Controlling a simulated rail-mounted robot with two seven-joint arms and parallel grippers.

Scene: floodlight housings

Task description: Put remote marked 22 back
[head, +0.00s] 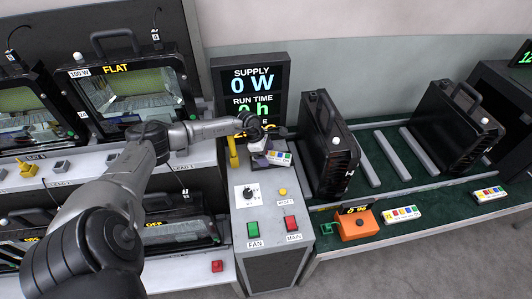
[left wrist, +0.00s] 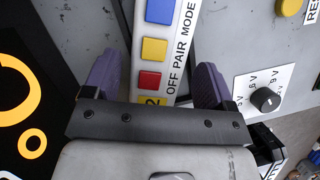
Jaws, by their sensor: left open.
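A white remote (head: 281,158) with coloured buttons is at the top of the grey control console, beside my left gripper (head: 262,150). In the left wrist view the remote (left wrist: 155,48) shows blue, yellow and red buttons and the words OFF, PAIR, MODE. Its yellow number tag is partly hidden by my gripper; only a 2 shows. My left gripper (left wrist: 155,78) is open, with one purple finger pad on each side of the remote and a gap to each. Whether the remote rests on the console surface cannot be told. My right gripper is out of view.
Two other remotes, one (head: 401,214) and another (head: 489,194), lie on the front edge of the green bench at right. An orange box (head: 357,225) stands beside them. Black floodlight housings (head: 328,150) stand on the bench. The console (head: 268,222) carries a knob and several buttons.

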